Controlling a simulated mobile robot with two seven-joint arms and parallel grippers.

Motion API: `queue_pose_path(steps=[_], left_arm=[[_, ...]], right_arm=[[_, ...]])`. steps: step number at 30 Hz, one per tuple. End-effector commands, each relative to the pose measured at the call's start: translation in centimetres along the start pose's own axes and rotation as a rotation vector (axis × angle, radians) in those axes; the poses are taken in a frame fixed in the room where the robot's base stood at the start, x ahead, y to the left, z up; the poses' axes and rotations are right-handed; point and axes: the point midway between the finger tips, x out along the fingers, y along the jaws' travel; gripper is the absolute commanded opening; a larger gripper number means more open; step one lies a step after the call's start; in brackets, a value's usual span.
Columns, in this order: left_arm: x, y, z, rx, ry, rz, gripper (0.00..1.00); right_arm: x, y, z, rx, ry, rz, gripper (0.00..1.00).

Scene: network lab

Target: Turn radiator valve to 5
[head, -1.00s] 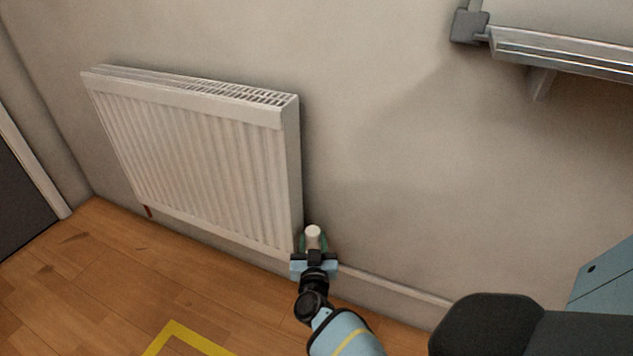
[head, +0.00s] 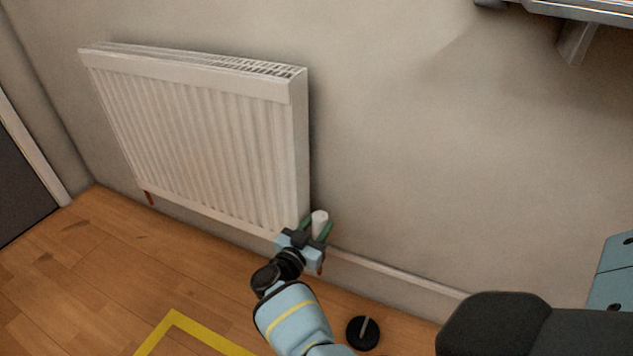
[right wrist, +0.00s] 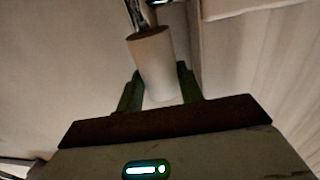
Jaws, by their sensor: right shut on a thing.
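The white radiator (head: 200,150) hangs on the wall at the left of the head view. The radiator valve (head: 320,222) is a white cylindrical knob just off the radiator's lower right corner. My right gripper (head: 318,232) is shut on this knob, its green fingers on either side. In the right wrist view the white knob (right wrist: 155,62) stands between the two green fingers (right wrist: 158,92), with a metal fitting at its far end. No number marks on the knob can be read. My left gripper is not in view.
A wooden floor (head: 60,285) with a yellow taped line (head: 205,340) lies below. A black round object with a pale bar (head: 363,333) is on the floor to the right of my arm. A metal rail (head: 580,10) is on the wall at upper right.

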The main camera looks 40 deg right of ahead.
Motion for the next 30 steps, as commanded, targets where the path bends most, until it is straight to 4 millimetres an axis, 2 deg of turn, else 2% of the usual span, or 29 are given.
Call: queue_pose_path(steps=[10, 11, 15, 30], left_arm=[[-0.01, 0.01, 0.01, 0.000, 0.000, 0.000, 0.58], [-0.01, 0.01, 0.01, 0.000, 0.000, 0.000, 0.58], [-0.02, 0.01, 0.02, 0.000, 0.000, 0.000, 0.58], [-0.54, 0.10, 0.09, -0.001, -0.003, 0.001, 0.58]], right_arm=[[0.05, -0.07, -0.08, 0.002, 0.000, 0.000, 0.14], [0.05, -0.08, -0.08, 0.002, 0.000, 0.000, 0.41], [0.06, -0.07, -0.08, 0.002, 0.000, 0.000, 0.59], [0.04, -0.18, -0.32, 0.003, 0.001, -0.032, 0.59]])
